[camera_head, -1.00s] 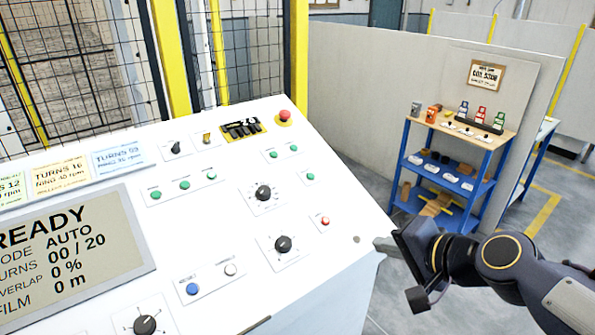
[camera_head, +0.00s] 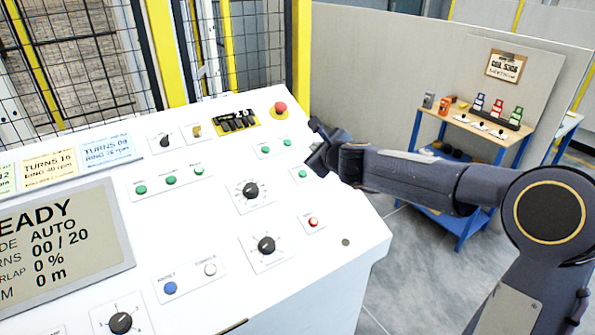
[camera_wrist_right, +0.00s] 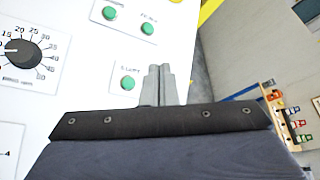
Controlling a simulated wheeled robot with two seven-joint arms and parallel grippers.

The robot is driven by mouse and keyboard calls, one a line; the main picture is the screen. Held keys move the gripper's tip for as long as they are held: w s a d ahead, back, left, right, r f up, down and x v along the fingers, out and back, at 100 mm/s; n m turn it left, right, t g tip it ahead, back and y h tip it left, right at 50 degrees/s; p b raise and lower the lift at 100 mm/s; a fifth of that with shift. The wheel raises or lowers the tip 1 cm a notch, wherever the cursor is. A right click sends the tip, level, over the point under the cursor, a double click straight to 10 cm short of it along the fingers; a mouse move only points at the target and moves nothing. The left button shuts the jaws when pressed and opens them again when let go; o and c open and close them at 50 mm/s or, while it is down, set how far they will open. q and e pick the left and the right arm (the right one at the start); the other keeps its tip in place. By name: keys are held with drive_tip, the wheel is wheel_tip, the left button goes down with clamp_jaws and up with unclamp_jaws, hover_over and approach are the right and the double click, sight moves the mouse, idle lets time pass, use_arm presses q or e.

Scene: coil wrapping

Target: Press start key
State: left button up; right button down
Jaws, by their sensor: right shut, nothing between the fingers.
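The start key is a green button (camera_head: 302,174) on the right part of the white sloped panel (camera_head: 215,290). In the right wrist view it is the green button (camera_wrist_right: 128,83) with a small label that seems to read START. My right gripper (camera_head: 317,158) is over the panel's right edge, close to this key. In the right wrist view its grey fingers (camera_wrist_right: 163,85) are together and empty, just to the right of the key. They look apart from the key, but I cannot tell their height above the panel. My left gripper is not in view.
Two green buttons (camera_head: 275,144) sit above the key, and a red button (camera_head: 313,222) below it. A black dial (camera_head: 250,190) is to the left. A red mushroom button (camera_head: 280,108) is at the panel's top corner. A blue shelf (camera_head: 455,215) stands behind my right arm.

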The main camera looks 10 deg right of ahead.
drive_tip(key=b, duration=0.5)
hover_over(303, 173)
drive_tip(key=s+d, duration=0.1)
drive_tip(key=s, duration=0.3)
drive_tip(key=f, duration=0.6)
drive_tip(key=shift+w+f, duration=0.2)
drive_tip(key=shift+w, duration=0.05)
drive_tip(key=shift+w+a+f+b, duration=0.1)
drive_tip(key=shift+w+f+b, duration=0.35)
drive_tip(key=shift+f+b, duration=0.35)
drive_tip(key=shift+f, duration=0.15)
drive_tip(key=shift+w+a+f, duration=0.1)
drive_tip(key=shift+w+f, duration=0.1)
drive_tip(key=shift+f, duration=0.05)
